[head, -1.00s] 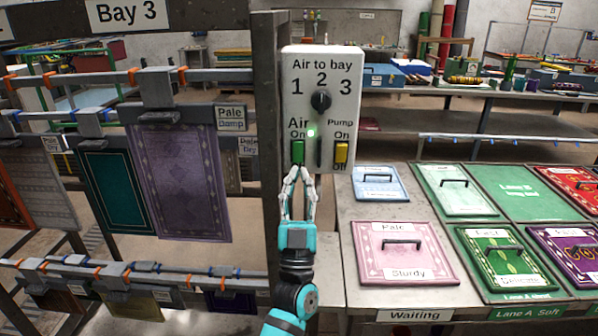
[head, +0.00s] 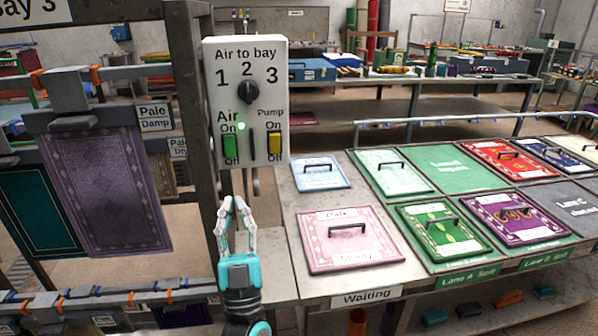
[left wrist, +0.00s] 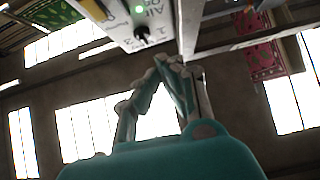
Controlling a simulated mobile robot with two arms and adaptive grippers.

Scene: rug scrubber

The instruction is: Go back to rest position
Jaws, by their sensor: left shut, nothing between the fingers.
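My left gripper (head: 237,205) is shut and empty. In the head view it points up, a little below the white control box (head: 246,105) and apart from it. The box has a black bay knob (head: 248,92) near the "2", a lit green lamp, a green Air switch (head: 230,147) and a yellow Pump switch (head: 274,143). My right gripper is not in view.
A grey post (head: 203,120) stands just left of the box. Left of it hang rugs, including a purple one (head: 100,190), on rails. To the right, a bench (head: 300,240) holds a pink rug panel (head: 350,238) and several other handled panels. More benches stand behind.

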